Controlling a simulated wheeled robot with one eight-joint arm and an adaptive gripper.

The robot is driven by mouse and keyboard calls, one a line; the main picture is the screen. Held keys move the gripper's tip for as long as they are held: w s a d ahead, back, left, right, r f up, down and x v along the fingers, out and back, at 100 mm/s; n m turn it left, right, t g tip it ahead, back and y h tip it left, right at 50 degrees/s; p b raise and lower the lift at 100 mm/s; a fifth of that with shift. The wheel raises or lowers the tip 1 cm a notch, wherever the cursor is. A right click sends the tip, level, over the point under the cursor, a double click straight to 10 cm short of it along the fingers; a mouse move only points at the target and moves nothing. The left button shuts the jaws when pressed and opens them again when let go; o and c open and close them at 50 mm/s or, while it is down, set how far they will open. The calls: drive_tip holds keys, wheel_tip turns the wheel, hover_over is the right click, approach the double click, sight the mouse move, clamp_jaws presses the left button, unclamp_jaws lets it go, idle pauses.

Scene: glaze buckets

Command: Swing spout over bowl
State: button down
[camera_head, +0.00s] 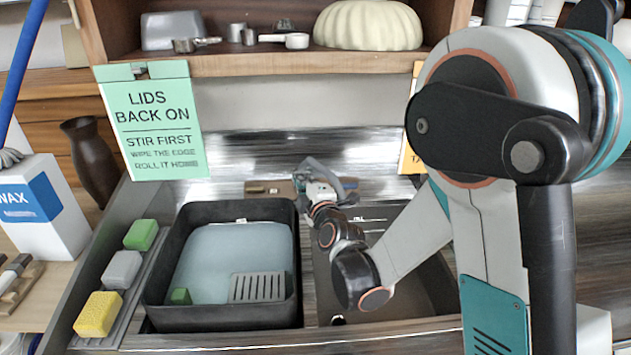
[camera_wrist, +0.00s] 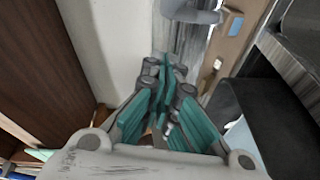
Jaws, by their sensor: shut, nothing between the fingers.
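The grey curved spout (camera_head: 325,172) stands at the back of the sink, right of the black bowl's far right corner. It also shows at the top of the wrist view (camera_wrist: 190,12). The black rectangular bowl (camera_head: 158,290) holds pale blue water and sits in the left part of the sink; its dark wall shows at the right of the wrist view (camera_wrist: 232,100). My gripper (camera_wrist: 165,65) is shut and empty, with its teal fingers together. In the head view my gripper (camera_head: 308,190) is close beside the spout; I cannot tell whether they touch.
A sponge rack with a green sponge (camera_head: 141,235), a grey sponge (camera_head: 122,270) and a yellow sponge (camera_head: 98,314) lies left of the bowl. A shelf (camera_head: 300,64) and a green sign (camera_head: 155,120) are above. The sink bay (camera_head: 425,290) right of the bowl lies under my arm.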

drive_tip(key=shift+w+d+f+b, duration=0.15)
drive_tip(key=shift+w+d+b, duration=0.2)
drive_tip(key=shift+d, duration=0.5)
drive_tip(key=shift+w+d+f+b, duration=0.1)
drive_tip(key=shift+w+d+b, duration=0.2)
drive_tip(key=shift+d, duration=0.5)
